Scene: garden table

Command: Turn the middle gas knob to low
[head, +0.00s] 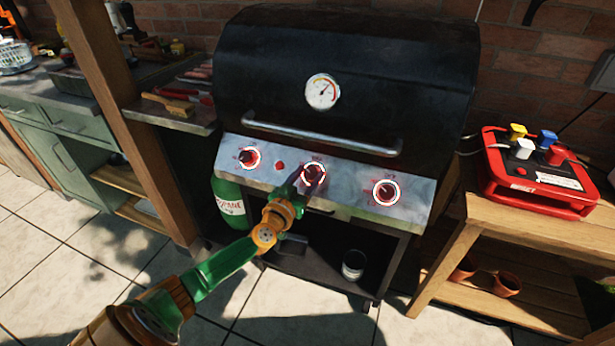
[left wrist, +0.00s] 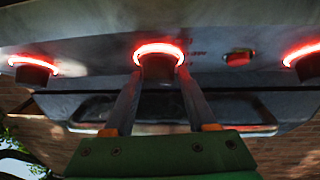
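The grill's front panel (head: 344,188) carries three dark red knobs, each with a lit red and white ring. The middle gas knob (head: 313,174) also shows in the left wrist view (left wrist: 159,67). The left knob (head: 249,158) and right knob (head: 386,192) sit on either side. My left gripper (head: 301,183) is at the middle knob from below. In the left wrist view its two fingers (left wrist: 159,78) reach up on both sides of that knob, very close to it; I cannot tell whether they press on it. The knob's setting is not readable. My right gripper is not in view.
A small red button (head: 280,166) sits between the left and middle knobs. The lid handle (head: 320,138) runs above the panel. A green propane bottle (head: 231,203) stands below left. A wooden side table (head: 465,235) with a red box (head: 530,180) stands right.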

